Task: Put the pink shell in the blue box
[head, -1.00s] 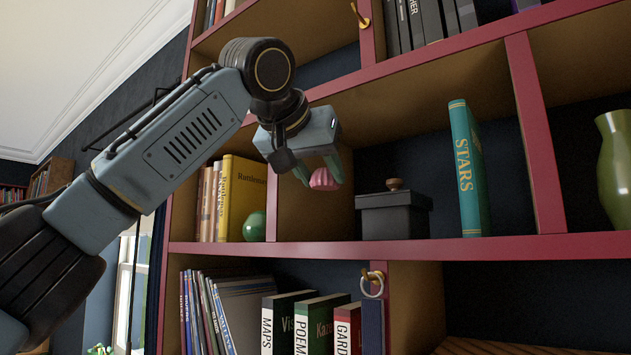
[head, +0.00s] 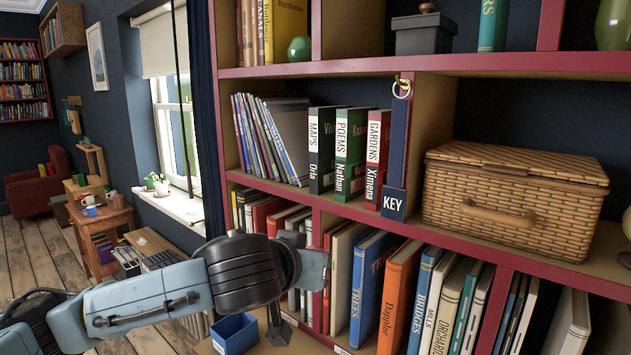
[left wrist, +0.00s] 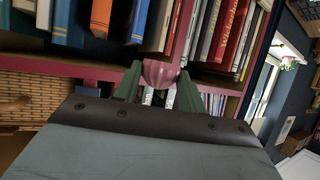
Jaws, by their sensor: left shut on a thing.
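The pink shell (left wrist: 160,73) is held between the green fingers of my left gripper (left wrist: 160,82) in the left wrist view. The gripper is shut on it. In the head view my left arm comes in low from the left, and its fingers and the shell are not visible there. The blue box (head: 234,334) stands at the bottom of the head view, open at the top, just below my left arm. What is inside it cannot be seen. My right gripper is in neither view.
The red-edged bookshelf (head: 325,202) rises close by, with rows of books and a wicker basket (head: 512,200) on the right. A window and small wooden table (head: 100,228) stand at the left.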

